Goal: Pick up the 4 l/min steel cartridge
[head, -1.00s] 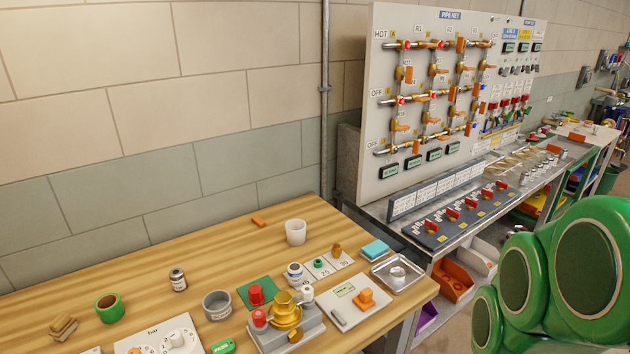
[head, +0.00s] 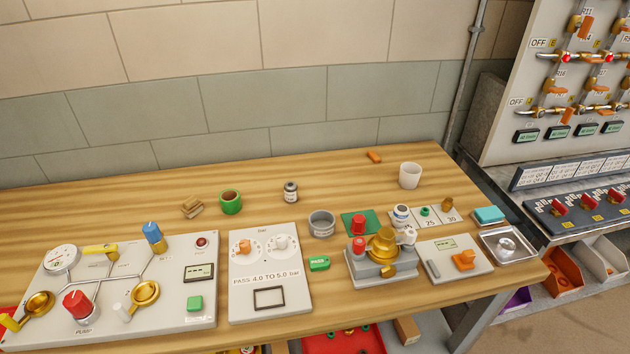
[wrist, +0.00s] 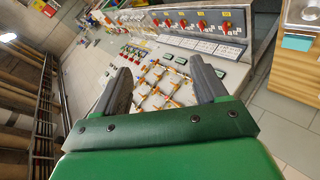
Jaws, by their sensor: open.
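I cannot make out any 4 l/min marking, so I cannot tell which item is the steel cartridge. A small silvery piece (head: 506,244) sits in the metal tray (head: 524,258) at the right end of the wooden bench in the head view. A white card marked 25 and 35 (head: 437,223) carries a small green piece (head: 425,211) and a brass-coloured piece (head: 447,203). My gripper (wrist: 162,82) shows in the wrist view with its two dark fingers wide apart and nothing between them. It points towards the pipe panel. It is outside the head view.
The wooden bench (head: 110,205) holds a pump board (head: 125,290), a bar gauge board (head: 270,265), a brass fixture (head: 383,270), a grey cup (head: 321,224) and a white cup (head: 410,175). The pipe panel (head: 545,120) stands right. Open wood lies at the back left.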

